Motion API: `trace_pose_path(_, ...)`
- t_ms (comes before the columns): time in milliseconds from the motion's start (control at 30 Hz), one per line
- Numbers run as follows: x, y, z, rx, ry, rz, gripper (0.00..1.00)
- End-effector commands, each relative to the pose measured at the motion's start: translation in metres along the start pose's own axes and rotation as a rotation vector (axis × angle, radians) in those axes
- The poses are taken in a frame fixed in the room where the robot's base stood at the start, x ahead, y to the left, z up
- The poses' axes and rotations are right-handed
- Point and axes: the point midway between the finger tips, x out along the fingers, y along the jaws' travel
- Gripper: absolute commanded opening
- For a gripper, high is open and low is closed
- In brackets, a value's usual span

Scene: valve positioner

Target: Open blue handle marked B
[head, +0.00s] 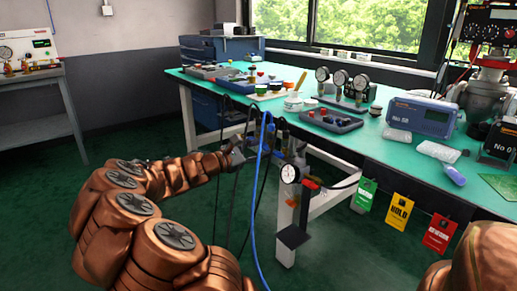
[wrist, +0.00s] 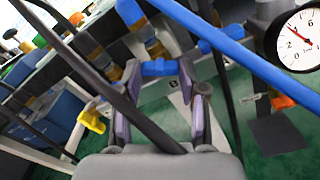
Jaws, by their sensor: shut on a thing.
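My gripper (wrist: 160,76) is shut on a blue handle (wrist: 159,68), with one finger at each end of it. No letter B can be read on the handle. In the head view my gripper (head: 241,152) is at the front edge of the bench, beside the hoses and valve fittings. The blue handle cannot be made out there. A yellow handle (wrist: 91,118) is to the left and an orange one (wrist: 282,102) to the right in the wrist view.
A blue hose (head: 261,175) and dark hoses hang close around my gripper. A round pressure gauge (head: 290,173) is just right of it and also shows in the wrist view (wrist: 298,36). The green bench (head: 277,115) carries instruments. Tags (head: 398,212) hang from its front.

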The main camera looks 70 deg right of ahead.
Motion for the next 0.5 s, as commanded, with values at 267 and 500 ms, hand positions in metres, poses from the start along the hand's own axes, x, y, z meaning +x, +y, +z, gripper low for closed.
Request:
trace_pose_path(267,0.0002,-0.0006,-0.0009,0.262,-0.001,0.001,0.07)
trace_pose_path(500,0.0005,-0.0017,-0.0004,0.49,-0.004,0.0,0.07)
